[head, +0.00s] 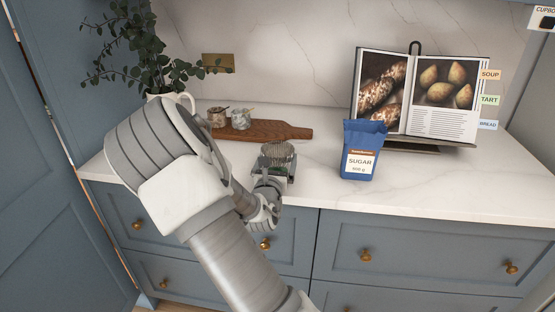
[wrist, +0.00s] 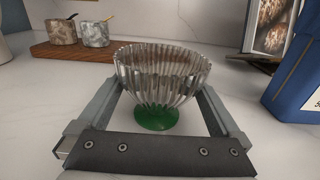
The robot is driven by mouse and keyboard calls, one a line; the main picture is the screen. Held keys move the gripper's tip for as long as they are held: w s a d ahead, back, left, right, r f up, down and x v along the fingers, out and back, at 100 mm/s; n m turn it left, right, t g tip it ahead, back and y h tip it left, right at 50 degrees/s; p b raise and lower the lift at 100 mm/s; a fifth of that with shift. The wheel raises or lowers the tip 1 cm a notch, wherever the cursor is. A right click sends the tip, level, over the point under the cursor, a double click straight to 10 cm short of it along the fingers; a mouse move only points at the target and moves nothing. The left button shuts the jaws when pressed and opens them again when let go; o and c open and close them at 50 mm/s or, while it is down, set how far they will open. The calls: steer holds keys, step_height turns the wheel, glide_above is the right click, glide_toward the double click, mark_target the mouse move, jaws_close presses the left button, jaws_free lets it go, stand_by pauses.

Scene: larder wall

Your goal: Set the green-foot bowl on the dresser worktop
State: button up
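The green-foot bowl (wrist: 160,75) is ribbed clear glass on a green foot (wrist: 156,117), upright over the white dresser worktop (wrist: 280,145). The foot looks at or close to the surface; I see no clear gap. In the head view the bowl (head: 278,151) is near the worktop's front edge, partly hidden by my wrist. My gripper (wrist: 160,92) has one finger on each side of the bowl, spread wide. The finger ends meet the bowl's outline, but I cannot tell whether they press on it.
A blue sugar packet (head: 362,149) stands right of the bowl. Behind are a wooden board (head: 285,131) with two small pots, a plant (head: 135,50) in a white jug, and an open cookbook (head: 410,95) on a stand. The worktop's right side is clear.

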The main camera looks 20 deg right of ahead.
steer(key=shift+r, duration=0.25)
steer(key=p+v, duration=0.2)
steer(key=v, duration=1)
steer(key=shift+a, duration=0.1)
